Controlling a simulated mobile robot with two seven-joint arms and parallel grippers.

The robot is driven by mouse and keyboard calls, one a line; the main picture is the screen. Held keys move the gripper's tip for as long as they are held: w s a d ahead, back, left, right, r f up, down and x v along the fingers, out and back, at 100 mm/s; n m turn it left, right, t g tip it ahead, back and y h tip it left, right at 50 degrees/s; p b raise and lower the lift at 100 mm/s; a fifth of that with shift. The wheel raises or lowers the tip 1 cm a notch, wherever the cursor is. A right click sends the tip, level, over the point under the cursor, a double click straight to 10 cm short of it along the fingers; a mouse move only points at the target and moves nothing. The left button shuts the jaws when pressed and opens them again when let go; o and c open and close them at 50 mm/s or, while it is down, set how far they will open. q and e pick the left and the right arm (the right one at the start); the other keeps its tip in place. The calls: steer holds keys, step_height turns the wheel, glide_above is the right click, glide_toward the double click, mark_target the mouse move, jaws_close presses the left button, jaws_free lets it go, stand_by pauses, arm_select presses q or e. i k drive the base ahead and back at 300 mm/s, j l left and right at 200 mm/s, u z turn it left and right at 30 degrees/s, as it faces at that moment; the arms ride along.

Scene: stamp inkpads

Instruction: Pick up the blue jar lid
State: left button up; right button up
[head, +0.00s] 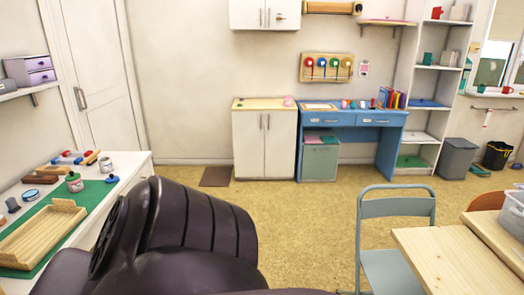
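The white worktable (138,160) stands at the left with a green mat (101,190) on it. A small blue round piece (112,179), which looks like the blue jar lid, lies near the mat's right edge. An open-looking jar (105,164) stands just behind it. A second flat blue-rimmed disc (31,195) lies farther left; I cannot tell whether it is a lid or an inkpad. Neither of my grippers shows; a dark arm link of mine fills the lower middle and hides part of the table's right side.
A wooden tray (43,232) covers the mat's front. A jar with a red top (74,182) and several wooden blocks and stamps stand behind it. A folding chair (395,204) and a wooden table (455,262) are at the right.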

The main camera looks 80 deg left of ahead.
mark_target(112, 178)
steer(key=u, duration=3.8)
